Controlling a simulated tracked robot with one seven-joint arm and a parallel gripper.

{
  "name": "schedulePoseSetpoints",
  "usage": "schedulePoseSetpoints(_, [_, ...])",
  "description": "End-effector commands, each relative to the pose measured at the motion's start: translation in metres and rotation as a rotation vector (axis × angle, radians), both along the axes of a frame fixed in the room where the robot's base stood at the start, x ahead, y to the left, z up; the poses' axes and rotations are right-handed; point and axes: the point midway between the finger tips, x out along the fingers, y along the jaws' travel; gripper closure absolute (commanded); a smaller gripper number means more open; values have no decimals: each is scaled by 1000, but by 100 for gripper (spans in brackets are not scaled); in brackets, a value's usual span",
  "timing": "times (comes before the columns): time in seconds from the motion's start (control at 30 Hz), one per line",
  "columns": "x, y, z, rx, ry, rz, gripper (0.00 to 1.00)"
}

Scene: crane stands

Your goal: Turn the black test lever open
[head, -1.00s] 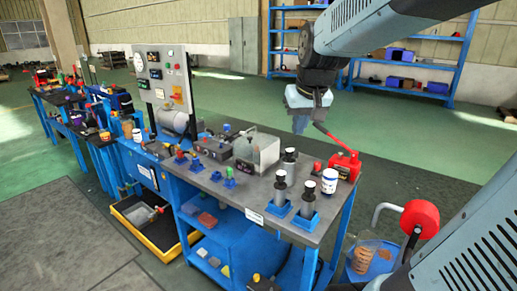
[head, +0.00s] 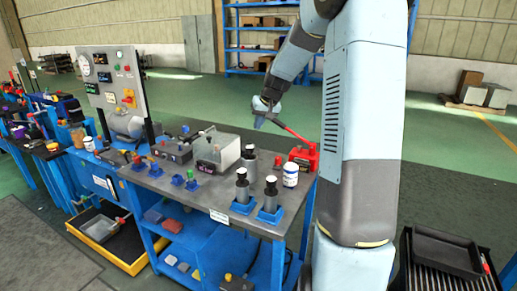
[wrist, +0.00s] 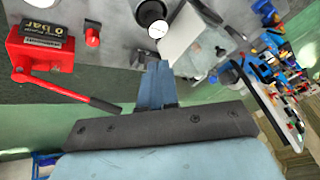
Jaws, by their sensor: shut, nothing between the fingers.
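My gripper (head: 262,118) is shut and empty, pointing down behind the bench's back edge, close to the free end of a red pump handle (head: 293,132). In the wrist view its closed blue fingers (wrist: 157,85) are just right of the handle tip (wrist: 115,108); I cannot tell whether they touch. The handle belongs to a red pump (head: 303,157) with a display, also in the wrist view (wrist: 40,50). I cannot surely pick out the black test lever; small dark fittings sit around the grey box with the clear cover (head: 217,152).
A black tray (head: 445,250) is at the lower right. The floor behind the bench is clear.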

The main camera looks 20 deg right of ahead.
Motion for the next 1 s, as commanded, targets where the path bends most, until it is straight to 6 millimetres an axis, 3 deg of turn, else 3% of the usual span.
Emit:
schedulePoseSetpoints(0.3, [62,-76,-69,121,-41,-88,100])
schedulePoseSetpoints(0.53, [87,-121,-107,185,-75,-147,100])
schedulePoseSetpoints(0.73, [94,-133,-119,204,-87,-166,100])
schedulePoseSetpoints(1.0, [110,-126,-143,206,-86,-165,100])
